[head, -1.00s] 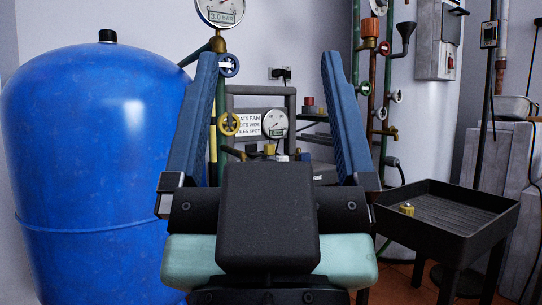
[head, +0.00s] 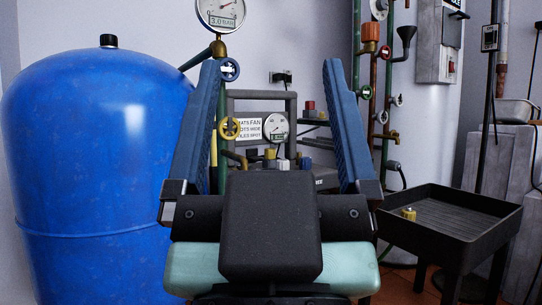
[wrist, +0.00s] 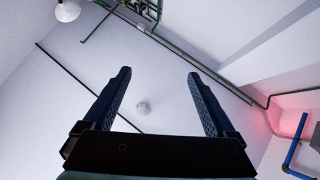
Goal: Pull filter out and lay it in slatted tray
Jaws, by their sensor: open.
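My gripper (head: 272,72) is open in the middle of the head view, its two blue ribbed fingers pointing up with nothing between them. In the wrist view my gripper (wrist: 158,76) is also open and empty, facing a pale wall and ceiling. The slatted tray (head: 455,247) is a black, raised-rim tray on legs at the right of the head view. A small yellowish piece (head: 409,214) sits at its left inner side. I cannot make out the filter for certain; my gripper's body hides part of the equipment behind it.
A large blue tank (head: 90,170) fills the left. Behind my fingers stand a grey frame with a sign (head: 262,130), gauges (head: 220,14) and valve pipes. Green and copper pipes (head: 372,100) run up the wall. Grey cabinets (head: 500,165) stand behind the tray.

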